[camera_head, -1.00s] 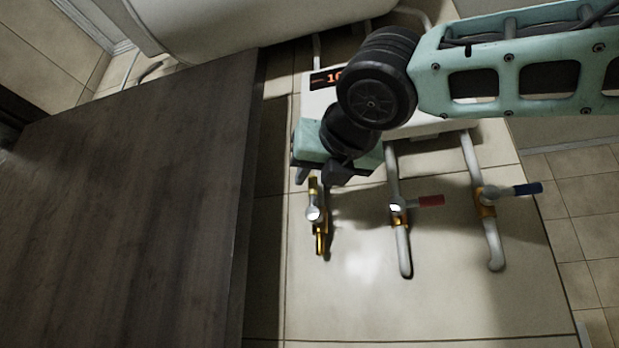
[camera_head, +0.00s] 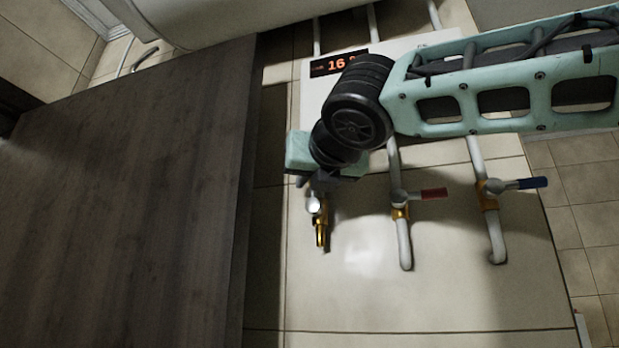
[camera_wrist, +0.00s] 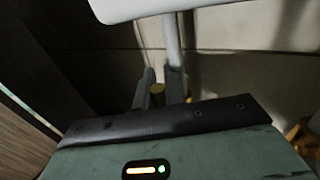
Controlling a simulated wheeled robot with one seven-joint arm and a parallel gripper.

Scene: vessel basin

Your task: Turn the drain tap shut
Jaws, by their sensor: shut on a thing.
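The drain tap (camera_head: 315,207) is the leftmost of three taps on the tiled wall in the head view, with a silver hub and a brass spout below. My gripper (camera_head: 318,190) is just above the hub and covers the tap's yellow handle in that view. The handle's exact angle is mostly hidden.
A red-handled tap (camera_head: 402,197) and a blue-handled tap (camera_head: 490,188) sit on pipes to the right. A white heater box with an orange display (camera_head: 338,65) is above. A dark wooden panel (camera_head: 130,190) fills the left side.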

